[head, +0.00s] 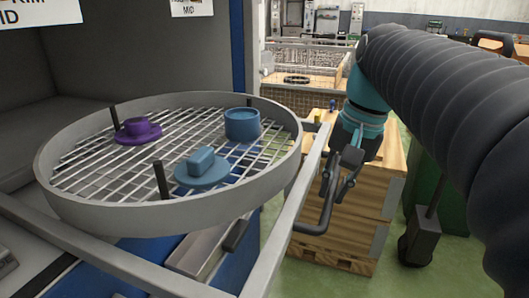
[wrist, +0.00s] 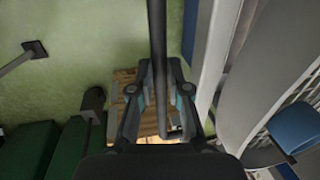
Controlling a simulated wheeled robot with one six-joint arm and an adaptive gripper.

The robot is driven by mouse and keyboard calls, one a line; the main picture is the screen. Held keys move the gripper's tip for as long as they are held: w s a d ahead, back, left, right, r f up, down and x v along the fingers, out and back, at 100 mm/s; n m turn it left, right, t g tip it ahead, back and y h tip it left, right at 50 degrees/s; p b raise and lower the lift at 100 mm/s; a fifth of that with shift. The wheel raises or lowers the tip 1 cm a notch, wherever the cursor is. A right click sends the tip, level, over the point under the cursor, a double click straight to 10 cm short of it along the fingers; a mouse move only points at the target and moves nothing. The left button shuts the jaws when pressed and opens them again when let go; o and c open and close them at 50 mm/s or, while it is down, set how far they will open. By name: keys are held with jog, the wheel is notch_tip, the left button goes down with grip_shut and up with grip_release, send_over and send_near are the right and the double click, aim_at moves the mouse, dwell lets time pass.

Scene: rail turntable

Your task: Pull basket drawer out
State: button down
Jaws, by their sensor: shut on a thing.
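The basket drawer shows in the head view as a round grey rim (head: 160,214) with a wire mesh floor, carried on a grey rail frame (head: 287,220) reaching out of the cabinet. A dark bar handle (head: 311,229) sticks out from the frame's right side. My gripper (head: 340,178) is at this handle and shut on it. In the wrist view, the handle bar (wrist: 157,30) runs between the two fingers of my gripper (wrist: 160,72). On the mesh are a purple knobbed piece (head: 138,131), a blue round cup (head: 242,125) and a blue disc with a block (head: 202,171).
The dark cabinet (head: 120,60) with blue edges stands at the left. A wooden crate stack (head: 365,205) stands behind and below my gripper. A dark foot on a pole (head: 417,240) and a green block (head: 452,205) stand to the right. Green floor (head: 385,275) shows in front.

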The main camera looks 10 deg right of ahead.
jog(key=c, duration=1.1)
grip_release()
jog(key=shift+c, duration=0.2)
notch_tip(320, 180, up, 12)
jog(key=s+d, duration=0.1)
jog(key=d, duration=0.1)
jog(key=shift+s+f, duration=0.1)
jog(key=shift+s, duration=0.05)
